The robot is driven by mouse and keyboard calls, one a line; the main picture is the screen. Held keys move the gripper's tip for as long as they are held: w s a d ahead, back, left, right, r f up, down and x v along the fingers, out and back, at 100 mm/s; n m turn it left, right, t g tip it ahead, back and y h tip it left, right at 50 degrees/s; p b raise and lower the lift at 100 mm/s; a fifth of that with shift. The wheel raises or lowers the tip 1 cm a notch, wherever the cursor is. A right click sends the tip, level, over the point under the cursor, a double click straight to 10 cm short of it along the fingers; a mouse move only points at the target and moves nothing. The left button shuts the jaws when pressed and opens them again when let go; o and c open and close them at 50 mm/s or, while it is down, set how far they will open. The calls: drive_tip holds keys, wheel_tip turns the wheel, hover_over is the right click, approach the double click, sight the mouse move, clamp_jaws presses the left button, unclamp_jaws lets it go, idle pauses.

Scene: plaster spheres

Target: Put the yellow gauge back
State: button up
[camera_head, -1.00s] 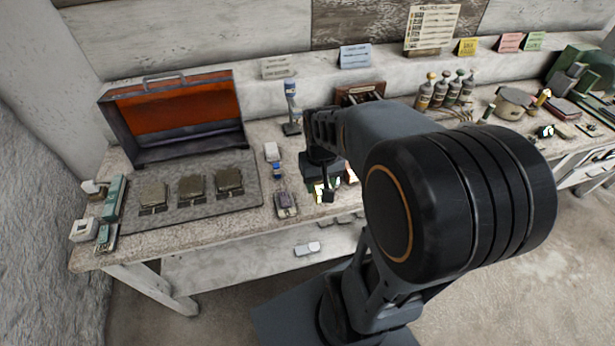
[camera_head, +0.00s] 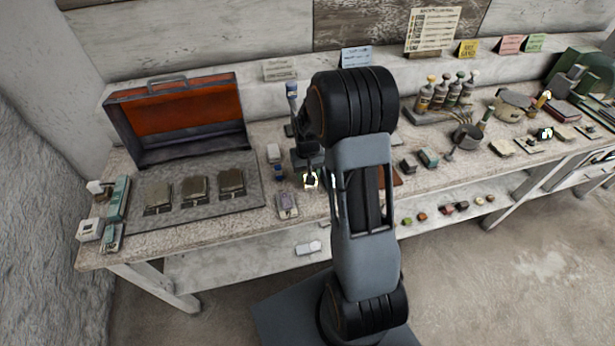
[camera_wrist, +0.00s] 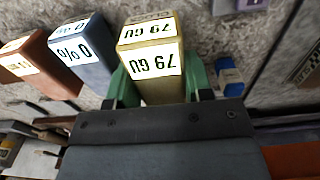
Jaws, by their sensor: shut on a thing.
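The yellow gauge (camera_wrist: 152,62) is a tan-yellow block with white "79 GU" labels in the wrist view. My gripper (camera_wrist: 158,88) is shut on it, with a green finger pad on each side. A blue-grey block (camera_wrist: 82,58) labelled "0 %" and a brown block (camera_wrist: 28,66) with a white label stand beside it in a row. In the head view my gripper (camera_head: 310,176) is low over the bench, and only a small bright part of the gauge (camera_head: 311,182) shows. I cannot tell whether the gauge touches the surface under it.
An open orange-lined case (camera_head: 180,115) stands at the left, behind a grey mat (camera_head: 215,205) with several dark blocks. A small device (camera_head: 287,205) lies just left of my gripper. Bottles (camera_head: 445,92) and a pan (camera_head: 466,138) stand to the right. My arm hides the middle of the bench.

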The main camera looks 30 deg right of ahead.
drive_tip(key=shift+f, duration=1.3)
drive_tip(key=shift+f, duration=0.1)
drive_tip(key=shift+f, duration=0.15)
drive_tip(key=o, duration=0.8)
drive_tip(key=shift+o, duration=0.2)
